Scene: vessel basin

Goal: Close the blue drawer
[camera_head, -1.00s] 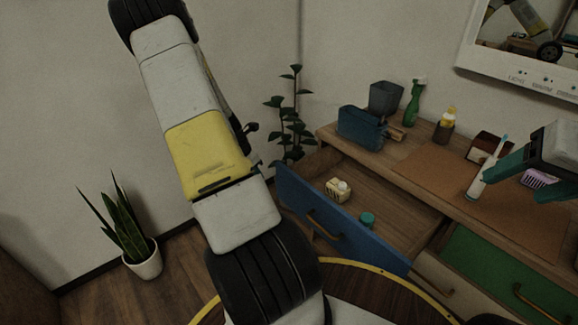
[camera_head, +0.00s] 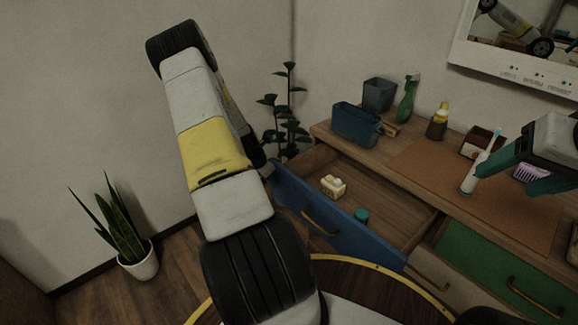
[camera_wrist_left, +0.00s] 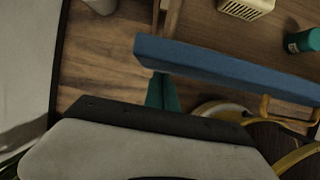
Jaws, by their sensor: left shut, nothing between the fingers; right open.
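The blue drawer (camera_head: 345,232) stands pulled out of the wooden cabinet, with its brown handle (camera_head: 318,222) on the front. Its blue front also shows in the left wrist view (camera_wrist_left: 225,68). A cream block-like item (camera_head: 333,187) and a teal jar (camera_head: 361,215) lie in the drawer. My left gripper (camera_wrist_left: 163,93) is shut and empty, just outside the drawer front near its left end; I cannot tell whether it touches. In the head view my left arm mostly hides it. My right gripper (camera_head: 505,181) is open above the cabinet top at the right.
A green drawer (camera_head: 490,262) to the right is also partly out. The cabinet top holds a blue container (camera_head: 355,124), a green spray bottle (camera_head: 406,100), a toothbrush (camera_head: 482,165) and other items. A potted plant (camera_head: 138,258) stands on the floor at left.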

